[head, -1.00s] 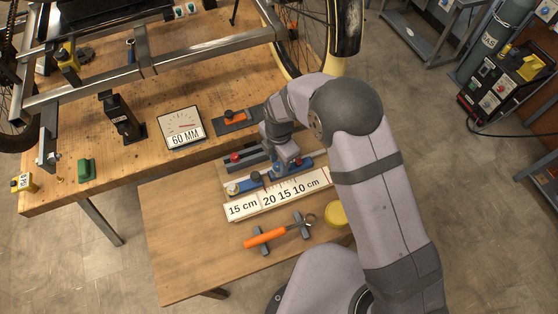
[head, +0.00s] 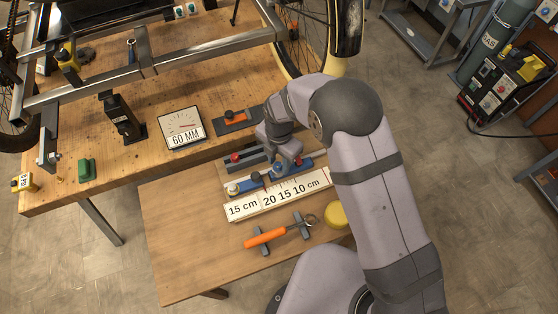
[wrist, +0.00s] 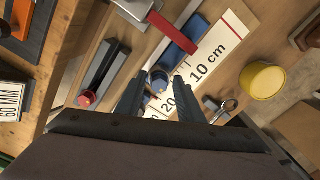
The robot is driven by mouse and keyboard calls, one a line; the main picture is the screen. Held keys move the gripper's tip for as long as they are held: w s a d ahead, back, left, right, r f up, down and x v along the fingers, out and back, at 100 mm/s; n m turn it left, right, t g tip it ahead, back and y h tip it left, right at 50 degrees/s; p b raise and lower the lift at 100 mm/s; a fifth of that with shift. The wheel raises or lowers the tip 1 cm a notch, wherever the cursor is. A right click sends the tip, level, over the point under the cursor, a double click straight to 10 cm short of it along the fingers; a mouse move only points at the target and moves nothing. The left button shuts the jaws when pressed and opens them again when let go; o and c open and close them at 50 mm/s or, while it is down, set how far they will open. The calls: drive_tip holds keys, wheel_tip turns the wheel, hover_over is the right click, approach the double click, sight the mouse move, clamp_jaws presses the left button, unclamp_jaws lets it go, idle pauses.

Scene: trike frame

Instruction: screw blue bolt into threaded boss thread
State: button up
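In the head view the blue bolt (head: 278,170) shows just below my gripper (head: 286,158). In the wrist view my gripper (wrist: 160,94) is open, with one finger on each side of the bolt and a visible gap to each. I cannot tell how far the fingertips are above it. I cannot make out the threaded boss with certainty.
A grey bar with a red knob (wrist: 87,98) lies beside the blue bar. A ruler board (head: 285,192), an orange-handled tool (head: 265,236) and a yellow round tin (head: 336,215) are close by. The 60 MM gauge (head: 182,128) and metal frame (head: 200,46) are on the far bench.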

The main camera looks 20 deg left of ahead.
drive_tip(key=shift+n, duration=0.3)
drive_tip(key=c, duration=0.6)
drive_tip(key=shift+m, duration=0.9)
drive_tip(key=shift+m, duration=0.9)
drive_tip(key=shift+m, duration=0.8)
